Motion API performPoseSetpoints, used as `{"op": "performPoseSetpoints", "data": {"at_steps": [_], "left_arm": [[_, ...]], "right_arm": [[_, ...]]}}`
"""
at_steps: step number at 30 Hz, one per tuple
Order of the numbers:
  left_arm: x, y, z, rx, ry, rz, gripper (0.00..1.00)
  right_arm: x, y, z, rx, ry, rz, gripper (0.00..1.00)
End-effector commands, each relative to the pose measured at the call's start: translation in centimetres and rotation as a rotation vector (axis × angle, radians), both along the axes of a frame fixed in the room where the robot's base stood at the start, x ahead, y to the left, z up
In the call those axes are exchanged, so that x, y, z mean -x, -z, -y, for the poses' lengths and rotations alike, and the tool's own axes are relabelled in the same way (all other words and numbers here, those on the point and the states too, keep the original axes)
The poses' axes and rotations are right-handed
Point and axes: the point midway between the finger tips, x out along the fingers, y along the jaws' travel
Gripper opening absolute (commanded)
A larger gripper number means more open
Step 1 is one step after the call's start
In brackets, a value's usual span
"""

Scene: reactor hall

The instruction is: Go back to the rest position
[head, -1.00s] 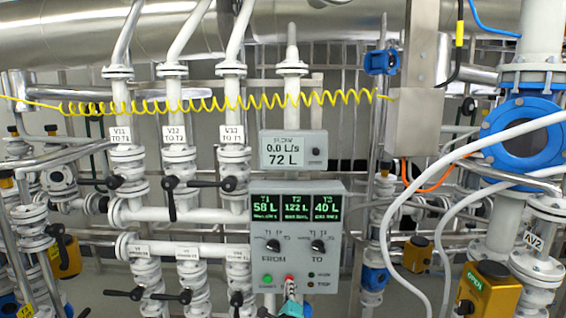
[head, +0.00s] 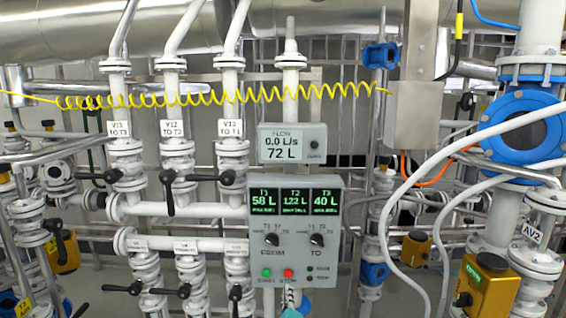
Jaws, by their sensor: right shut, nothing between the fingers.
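My right gripper (head: 291,299) shows only as a small part at the bottom edge, just below the control box (head: 342,215). Its fingers are shut and empty, and it looks apart from the red STOP button (head: 288,273) above it. Most of it and its arm are out of the picture. My left gripper is not in view. The box has three green displays reading 58 L, 122 L and 40 L, two dark selector knobs and a green button (head: 266,272). The flow meter (head: 291,144) above reads 0.0 L/s and 72 L.
White pipes with black valve handles, among them the V12 handle (head: 168,195), stand left of the box. White hoses (head: 392,220) hang on the right, near a blue-flanged pipe (head: 523,125) and a yellow actuator (head: 487,288). A coiled yellow cable (head: 215,98) crosses above.

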Motion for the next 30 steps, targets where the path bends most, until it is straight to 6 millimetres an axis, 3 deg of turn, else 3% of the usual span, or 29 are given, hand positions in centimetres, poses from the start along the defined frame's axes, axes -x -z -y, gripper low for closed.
{"op": "performPoseSetpoints", "data": {"at_steps": [5, 9, 13, 17, 20, 24, 30], "left_arm": [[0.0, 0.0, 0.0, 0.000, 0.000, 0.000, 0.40], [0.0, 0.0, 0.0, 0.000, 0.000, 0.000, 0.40], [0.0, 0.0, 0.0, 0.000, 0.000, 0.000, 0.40], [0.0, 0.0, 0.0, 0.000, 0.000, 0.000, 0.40], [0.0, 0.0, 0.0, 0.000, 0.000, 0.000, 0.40], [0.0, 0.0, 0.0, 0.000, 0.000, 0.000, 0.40], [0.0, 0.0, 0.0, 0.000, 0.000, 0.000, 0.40]], "right_arm": [[1.9, -5.3, 0.4, 0.216, -0.094, 0.047, 0.00], [5.6, -9.6, 0.6, 0.527, -0.228, 0.072, 0.00], [10.2, -10.6, 1.4, 0.827, -0.357, 0.051, 0.00], [15.6, -9.2, 3.3, 1.122, -0.487, -0.016, 0.00], [20.3, -6.9, 5.6, 1.336, -0.591, -0.099, 0.00], [27.2, -2.7, 10.1, 1.602, -0.739, -0.261, 0.00], [34.9, 1.9, 15.8, 1.829, -0.901, -0.481, 0.00]]}}
